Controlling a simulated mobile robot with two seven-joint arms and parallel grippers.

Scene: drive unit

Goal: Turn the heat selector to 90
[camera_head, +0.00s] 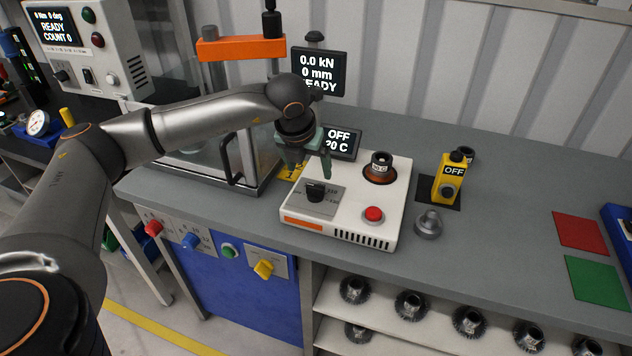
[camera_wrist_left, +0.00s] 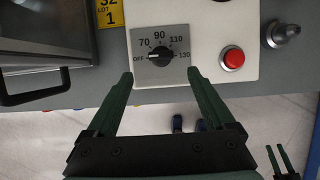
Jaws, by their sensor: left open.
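The heat selector is a black knob (camera_head: 316,190) on a grey dial plate on top of a white heater box (camera_head: 357,212). In the left wrist view the knob (camera_wrist_left: 160,57) has its white mark pointing left at OFF; the plate also reads 70, 90, 110 and 130. The box's display (camera_head: 340,143) reads OFF and 20 C. My left gripper (camera_head: 308,170) is open and empty, just above and behind the knob in the head view. In the left wrist view its fingertips (camera_wrist_left: 160,76) lie apart on either side of the knob, not touching it. My right gripper (camera_wrist_left: 275,148) hangs at lower right, fingers apart.
A red button (camera_head: 373,214) and a dark ring fixture (camera_head: 380,168) sit on the same box. A glass-sided press (camera_head: 245,160) with a handle stands to the left.

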